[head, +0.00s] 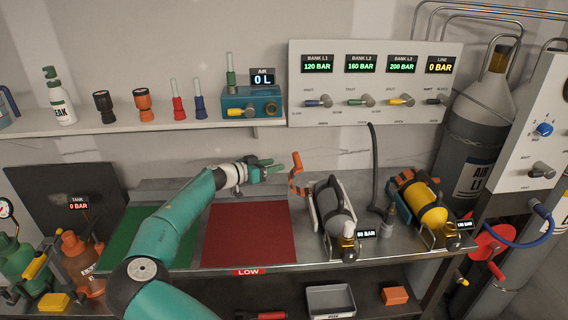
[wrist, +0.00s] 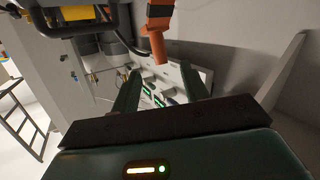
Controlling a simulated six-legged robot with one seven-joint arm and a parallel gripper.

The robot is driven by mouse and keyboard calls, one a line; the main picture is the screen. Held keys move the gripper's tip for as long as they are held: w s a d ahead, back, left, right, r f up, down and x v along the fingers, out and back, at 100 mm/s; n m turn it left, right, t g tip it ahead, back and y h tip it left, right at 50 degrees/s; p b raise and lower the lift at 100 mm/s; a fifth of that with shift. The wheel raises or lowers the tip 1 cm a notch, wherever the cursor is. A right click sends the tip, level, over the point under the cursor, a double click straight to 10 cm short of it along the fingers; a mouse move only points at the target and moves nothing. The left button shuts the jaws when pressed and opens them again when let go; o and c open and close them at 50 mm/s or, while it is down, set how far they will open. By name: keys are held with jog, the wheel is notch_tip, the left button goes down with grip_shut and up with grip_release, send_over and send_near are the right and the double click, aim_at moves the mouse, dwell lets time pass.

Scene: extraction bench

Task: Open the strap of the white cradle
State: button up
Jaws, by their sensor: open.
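The white cradle (head: 313,208) stands on the bench right of the red mat and holds a dark grey cylinder (head: 334,204). An orange strap piece (head: 297,185) stands up at the cradle's back left. My gripper (head: 281,166) is just left of the top of this orange piece, its fingers apart and nothing between them. In the wrist view, an orange piece (wrist: 157,32) lies beyond the fingertips of my gripper (wrist: 158,77), near the top of the picture. I cannot tell whether the strap is fastened, or whether a finger touches it.
A second cradle with a yellow cylinder (head: 433,217) stands to the right. A black hose (head: 374,170) and a metal fitting (head: 388,222) are between the two. The red mat (head: 245,235) is bare. A shelf (head: 140,125) with bottles and torches runs behind.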

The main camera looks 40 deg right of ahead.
jog(key=shift+a+r, duration=0.25)
jog(key=shift+a, duration=1.15)
jog(key=shift+a+r, duration=0.2)
jog(key=shift+a, duration=1.15)
jog(key=shift+s, duration=0.1)
